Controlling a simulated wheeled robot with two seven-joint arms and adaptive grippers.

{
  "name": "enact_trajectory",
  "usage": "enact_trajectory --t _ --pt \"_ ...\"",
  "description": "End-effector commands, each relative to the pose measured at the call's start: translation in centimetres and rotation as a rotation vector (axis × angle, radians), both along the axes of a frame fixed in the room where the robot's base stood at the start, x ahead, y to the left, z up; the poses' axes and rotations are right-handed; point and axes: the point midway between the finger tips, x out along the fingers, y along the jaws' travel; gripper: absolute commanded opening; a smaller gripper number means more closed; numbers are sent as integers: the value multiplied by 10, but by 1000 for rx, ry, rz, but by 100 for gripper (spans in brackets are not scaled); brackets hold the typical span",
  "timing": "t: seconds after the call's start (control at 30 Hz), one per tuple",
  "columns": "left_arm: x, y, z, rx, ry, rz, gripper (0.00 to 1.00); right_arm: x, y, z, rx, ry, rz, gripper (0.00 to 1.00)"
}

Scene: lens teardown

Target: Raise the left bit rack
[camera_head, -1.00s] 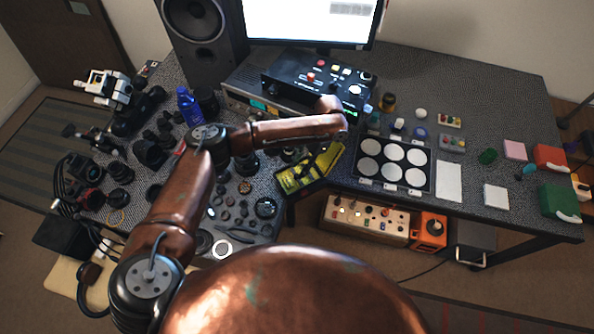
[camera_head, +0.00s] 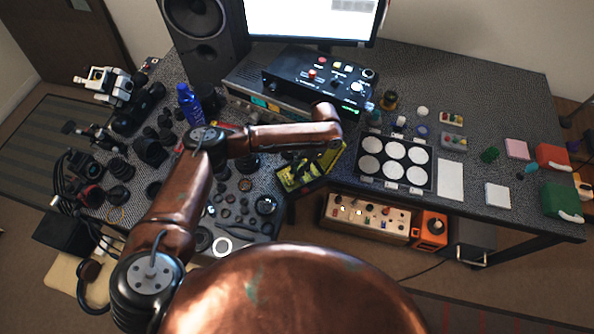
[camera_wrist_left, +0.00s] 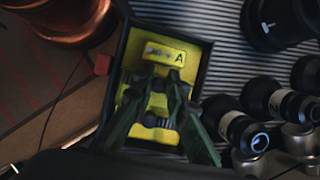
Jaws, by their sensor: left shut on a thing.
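The left bit rack is a yellow block marked "A" (camera_wrist_left: 150,67) inside a dark-rimmed open box in the left wrist view. The same yellow and black thing (camera_head: 296,178) shows at the front edge of the table in the head view, partly covered by my arm. My left gripper (camera_wrist_left: 162,88) has its two dark green fingers down at the middle of the yellow rack, shut on it. The small parts between and below the fingers are partly hidden. I cannot tell whether the rack is clear of its support. My right gripper is out of view.
Several black lens barrels (camera_wrist_left: 268,97) stand close to the right of the box on a ribbed mat (camera_wrist_left: 215,60). A panel with white discs (camera_head: 430,173) lies to the right in the head view. A black control box (camera_head: 300,75) stands behind.

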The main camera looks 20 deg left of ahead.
Motion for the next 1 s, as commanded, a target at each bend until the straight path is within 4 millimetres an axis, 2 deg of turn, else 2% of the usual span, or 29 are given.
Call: enact_trajectory --t 0.97,1.0 --pt "3 -3 4 88 87 0 0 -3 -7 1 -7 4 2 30" --pt "3 -3 4 88 87 0 13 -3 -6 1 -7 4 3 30"
